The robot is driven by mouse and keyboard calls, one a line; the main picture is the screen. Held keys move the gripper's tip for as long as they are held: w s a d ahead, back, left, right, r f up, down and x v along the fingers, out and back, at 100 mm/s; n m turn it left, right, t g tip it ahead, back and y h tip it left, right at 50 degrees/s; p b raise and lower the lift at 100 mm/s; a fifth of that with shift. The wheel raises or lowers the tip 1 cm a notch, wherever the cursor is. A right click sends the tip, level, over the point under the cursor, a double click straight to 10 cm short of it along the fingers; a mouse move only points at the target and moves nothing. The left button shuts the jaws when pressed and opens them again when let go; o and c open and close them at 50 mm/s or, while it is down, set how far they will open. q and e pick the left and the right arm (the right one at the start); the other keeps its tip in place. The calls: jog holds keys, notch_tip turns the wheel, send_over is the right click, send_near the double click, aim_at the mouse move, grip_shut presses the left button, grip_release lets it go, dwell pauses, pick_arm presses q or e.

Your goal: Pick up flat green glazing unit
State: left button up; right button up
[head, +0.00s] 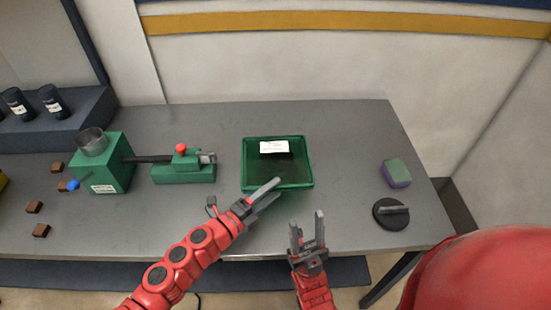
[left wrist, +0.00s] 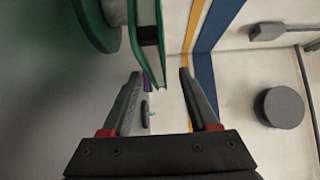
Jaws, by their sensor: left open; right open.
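The flat green glazing unit (head: 309,170) lies on the grey table in the head view, a green frame around a dark pane with a white label (head: 274,147). My left gripper (head: 277,188) is open at the unit's near edge, its fingertips overlapping that edge in the picture. In the left wrist view the unit's green edge (left wrist: 158,45) shows just beyond and between the two open fingers (left wrist: 160,76); I cannot tell whether they touch it. My right gripper (head: 306,219) is open and empty, lower in the picture near the table's front edge.
A green machine with a clear cup (head: 103,166) and a green clamp block (head: 184,169) stand to the left. Brown blocks (head: 34,207) lie further left. A green and purple sponge (head: 397,174) and a round black disc with a handle (head: 390,215) are at right.

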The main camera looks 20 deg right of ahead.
aim_at(286, 178)
pick_arm(q)
jog(key=p+x, duration=0.2)
jog(key=x, duration=0.3)
jog(key=shift+w+a, duration=0.1)
jog(key=shift+w, duration=0.05)
jog(key=shift+w+d+p, duration=0.1)
jog(key=shift+d+p, duration=0.2)
jog(key=shift+d, duration=0.05)
jog(key=shift+f, duration=0.1)
grip_shut()
dwell(1.0)
